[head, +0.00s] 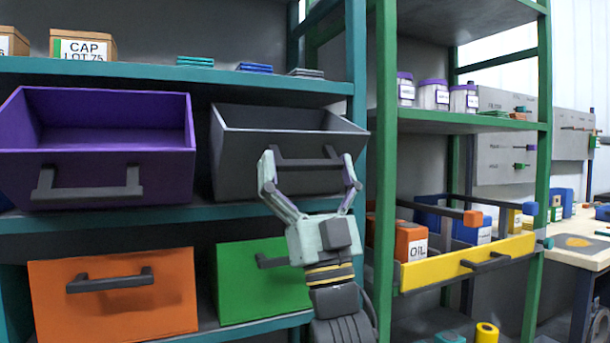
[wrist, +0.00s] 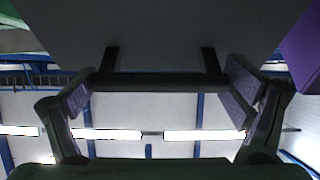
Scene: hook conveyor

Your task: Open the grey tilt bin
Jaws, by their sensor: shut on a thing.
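The grey tilt bin (head: 235,150) is on the middle shelf of the teal rack in the head view. It is tilted forward, with its open top and part of its inside showing. My gripper (head: 309,167) is at the front of the bin, its two fingers at either end of the dark bar handle (head: 308,162). In the wrist view the handle (wrist: 160,82) runs across between my fingers (wrist: 160,95), below the bin's grey front (wrist: 155,35). My gripper is shut on the handle, lengthwise. The fingers partly hide the handle's ends.
A purple bin (head: 100,175), also tilted open, stands close on the left. An orange bin (head: 175,290) and a green bin (head: 240,290) sit upright below. A green rack post (head: 384,150) stands close on the right, with a yellow-fronted drawer (head: 440,272) beyond.

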